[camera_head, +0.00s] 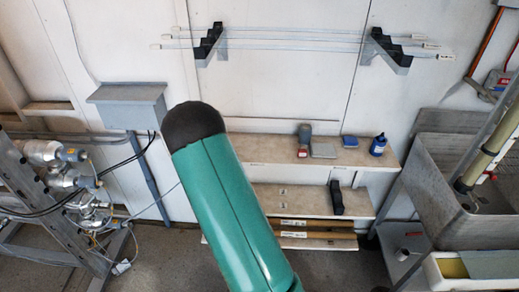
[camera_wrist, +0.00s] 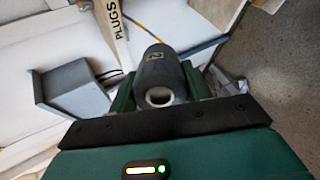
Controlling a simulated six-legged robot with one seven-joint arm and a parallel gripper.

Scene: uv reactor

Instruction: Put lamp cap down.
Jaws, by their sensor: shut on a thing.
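In the wrist view my gripper (camera_wrist: 158,84) is shut on the lamp cap (camera_wrist: 157,67), with one green finger on each side of it. The cap is a dark grey cylinder with a light-rimmed round opening towards the camera and a small marking on its top. In the head view my green arm link with its dark rounded end fills the middle; my gripper and the cap do not show there. Whether the cap touches a surface beneath it, I cannot tell.
A lower shelf (camera_head: 290,200) has a black item (camera_head: 336,198). Thin tubes lie across wall brackets (camera_head: 385,52). A grey sink (camera_head: 455,215) stands right.

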